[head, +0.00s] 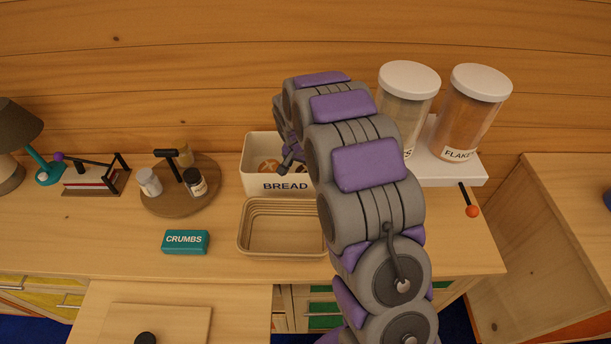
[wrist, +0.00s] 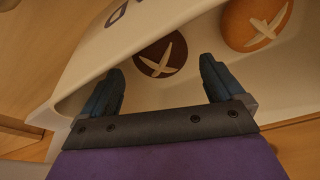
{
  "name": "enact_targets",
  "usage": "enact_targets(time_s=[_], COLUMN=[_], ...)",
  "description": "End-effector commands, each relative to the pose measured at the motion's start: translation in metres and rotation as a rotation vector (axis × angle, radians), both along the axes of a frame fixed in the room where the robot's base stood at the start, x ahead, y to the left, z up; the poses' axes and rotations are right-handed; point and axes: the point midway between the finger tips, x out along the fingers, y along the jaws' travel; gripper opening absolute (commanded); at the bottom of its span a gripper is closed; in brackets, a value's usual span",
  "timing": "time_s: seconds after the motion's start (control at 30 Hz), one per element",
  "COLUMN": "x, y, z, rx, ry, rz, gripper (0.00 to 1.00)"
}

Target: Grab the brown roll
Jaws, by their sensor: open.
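The brown roll (wrist: 162,55), dark with a pale cross cut on top, lies inside the white bread bin (wrist: 95,70) in the wrist view. A lighter orange-tan roll (wrist: 255,22) with a similar cut lies to its right. My gripper (wrist: 161,70) is open and empty; its two dark fingers straddle the view of the brown roll, with a finger to each side. I cannot tell how far above the roll they are. In the head view my gripper (head: 290,160) is over the bin marked BREAD (head: 255,187), and my arm hides the bin's right side.
An empty ribbed basket (head: 246,240) stands in front of the bin. A teal CRUMBS box (head: 185,242) and a round board (head: 155,205) with jars are to the left. Two tall canisters (head: 472,110) stand at the back right.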

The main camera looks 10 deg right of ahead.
Motion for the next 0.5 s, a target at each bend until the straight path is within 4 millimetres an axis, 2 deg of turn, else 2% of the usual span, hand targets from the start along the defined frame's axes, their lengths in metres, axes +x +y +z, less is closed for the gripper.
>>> enact_targets(time_s=[0.33,0.5], x=[0.009,0.011], y=[-0.002,-0.004], z=[-0.042,-0.049], rx=[0.001,0.000], ry=[0.001,-0.002], rz=[-0.001,0.000], gripper=[0.95,0.95])
